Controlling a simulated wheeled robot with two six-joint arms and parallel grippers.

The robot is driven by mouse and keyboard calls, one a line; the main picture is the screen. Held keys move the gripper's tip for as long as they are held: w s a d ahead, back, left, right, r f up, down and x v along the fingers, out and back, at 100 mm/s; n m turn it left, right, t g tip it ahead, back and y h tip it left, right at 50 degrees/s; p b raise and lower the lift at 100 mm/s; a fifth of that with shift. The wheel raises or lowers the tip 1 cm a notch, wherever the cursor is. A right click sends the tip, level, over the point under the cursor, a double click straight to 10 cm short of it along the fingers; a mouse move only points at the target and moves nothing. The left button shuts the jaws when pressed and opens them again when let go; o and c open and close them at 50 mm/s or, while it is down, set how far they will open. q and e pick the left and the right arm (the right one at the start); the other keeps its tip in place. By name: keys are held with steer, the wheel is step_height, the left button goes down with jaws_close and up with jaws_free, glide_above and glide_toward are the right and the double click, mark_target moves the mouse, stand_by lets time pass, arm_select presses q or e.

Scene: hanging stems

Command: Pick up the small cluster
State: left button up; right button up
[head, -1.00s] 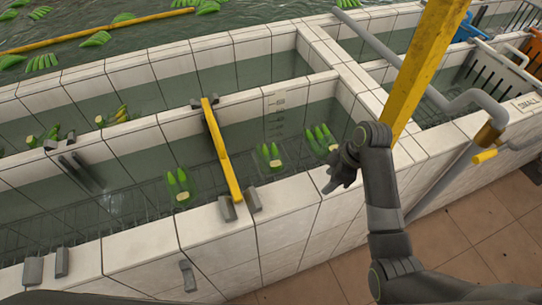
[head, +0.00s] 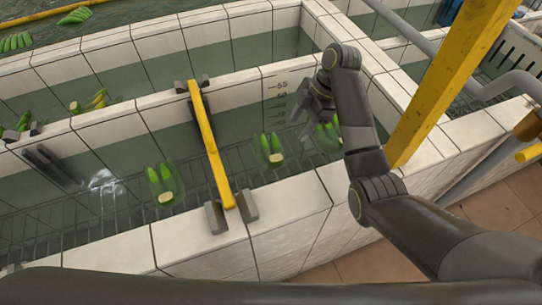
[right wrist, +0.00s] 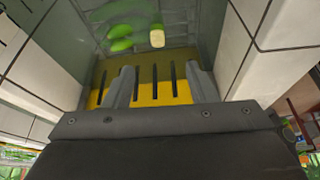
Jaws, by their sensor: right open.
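Small green clusters with pale cut ends float in the near water channel: one on the left (head: 162,185), one in the middle (head: 269,150) and one on the right (head: 326,136), partly hidden by my right arm. I cannot tell which of them the task means. My right gripper (head: 316,100) is open and empty above the channel, up and left of the right cluster in the head view. In the right wrist view a cluster (right wrist: 121,45) lies beyond the open fingers (right wrist: 162,83), near the top edge, with its pale end beside it. My left gripper is not seen.
A yellow bar (head: 211,145) spans the channel between its tiled walls, left of the middle cluster. A thick yellow post (head: 440,85) stands right of my right arm. A tiled front wall (head: 285,215) borders the channel. A white crate (head: 515,55) is at the right.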

step_height(320, 180, down, 3)
steer(key=b, duration=0.4)
glide_toward(276, 157)
step_height(276, 157, down, 2)
steer(key=shift+a+p+x, duration=0.1)
steer(key=shift+p+x, duration=0.15)
steer(key=shift+x, duration=1.35)
steer(key=shift+a+p+x, duration=0.15)
steer(key=shift+p+x, duration=0.1)
steer(key=shift+x, duration=1.3)
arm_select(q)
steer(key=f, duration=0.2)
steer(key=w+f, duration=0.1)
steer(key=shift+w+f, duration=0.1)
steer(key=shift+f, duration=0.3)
arm_select(e)
steer(key=shift+s+r, duration=0.1)
steer(key=shift+s, duration=0.05)
steer(key=shift+c, duration=0.4)
steer(key=c, duration=1)
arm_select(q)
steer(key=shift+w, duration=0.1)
arm_select(e)
steer(key=shift+r, duration=0.1)
jaws_close()
steer(key=shift+r, duration=0.1)
